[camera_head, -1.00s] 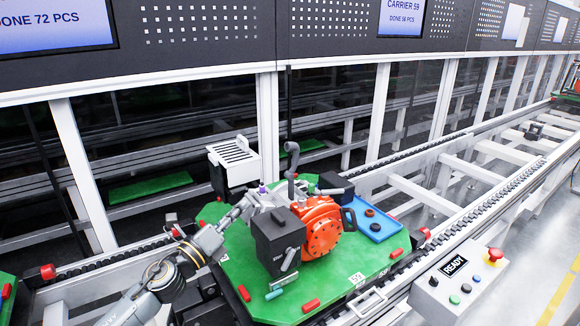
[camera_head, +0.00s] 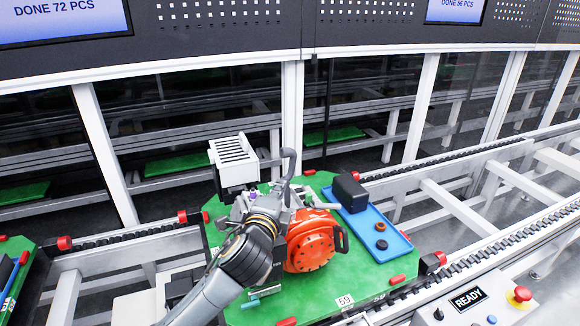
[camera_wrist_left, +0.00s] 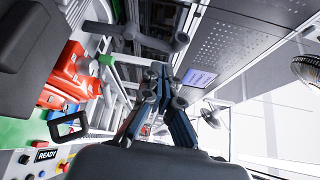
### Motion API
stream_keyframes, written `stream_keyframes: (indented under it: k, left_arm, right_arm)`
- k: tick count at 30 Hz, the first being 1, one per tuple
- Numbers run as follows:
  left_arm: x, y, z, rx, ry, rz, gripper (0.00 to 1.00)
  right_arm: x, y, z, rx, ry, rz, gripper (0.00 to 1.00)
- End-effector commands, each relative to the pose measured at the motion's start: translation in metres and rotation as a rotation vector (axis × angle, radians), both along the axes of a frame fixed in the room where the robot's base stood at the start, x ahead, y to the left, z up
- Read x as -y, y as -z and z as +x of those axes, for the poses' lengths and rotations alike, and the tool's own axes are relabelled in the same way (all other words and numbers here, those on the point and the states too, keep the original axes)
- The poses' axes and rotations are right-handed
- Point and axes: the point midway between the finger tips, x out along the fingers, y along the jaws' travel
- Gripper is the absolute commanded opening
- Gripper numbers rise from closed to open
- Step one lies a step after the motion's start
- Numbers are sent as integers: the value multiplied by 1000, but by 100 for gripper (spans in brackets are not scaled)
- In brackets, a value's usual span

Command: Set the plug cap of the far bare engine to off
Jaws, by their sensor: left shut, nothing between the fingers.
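One orange engine (camera_head: 312,240) stands on a green pallet (camera_head: 372,262), with a grey bent pipe (camera_head: 289,162) rising above it. It also shows at the left of the left wrist view (camera_wrist_left: 72,78). My left arm crosses in front of the engine and hides its left side. My left gripper (camera_head: 292,194) is over the engine's top, close to the pipe; contact cannot be told. In the left wrist view the gripper (camera_wrist_left: 160,78) is shut and empty. The plug cap cannot be made out. My right gripper is not in view.
A blue tray (camera_head: 397,240) with a black box (camera_head: 350,193) and dark round parts lies right of the engine. A white slotted box (camera_head: 233,152) stands behind left. A READY panel (camera_head: 470,298) with a red button is at the lower right. Conveyor rails run alongside.

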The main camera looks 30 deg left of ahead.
Motion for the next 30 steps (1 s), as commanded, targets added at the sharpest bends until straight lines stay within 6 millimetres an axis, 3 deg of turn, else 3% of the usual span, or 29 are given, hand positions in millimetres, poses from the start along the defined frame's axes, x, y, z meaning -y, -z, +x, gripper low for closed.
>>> stream_keyframes:
  k: [6, 13, 19, 30]
  left_arm:
    - [-12, 1, 46, 0, -2, -1, 0]
    - [-21, 5, 79, 0, -1, -1, 0]
    - [-24, 7, 91, 1, 0, 0, 0]
    - [-25, 7, 93, 1, 0, 0, 0]
  right_arm:
    - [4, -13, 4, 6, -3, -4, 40]
    - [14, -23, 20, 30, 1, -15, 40]
    - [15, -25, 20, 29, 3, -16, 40]
    - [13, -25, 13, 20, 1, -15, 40]
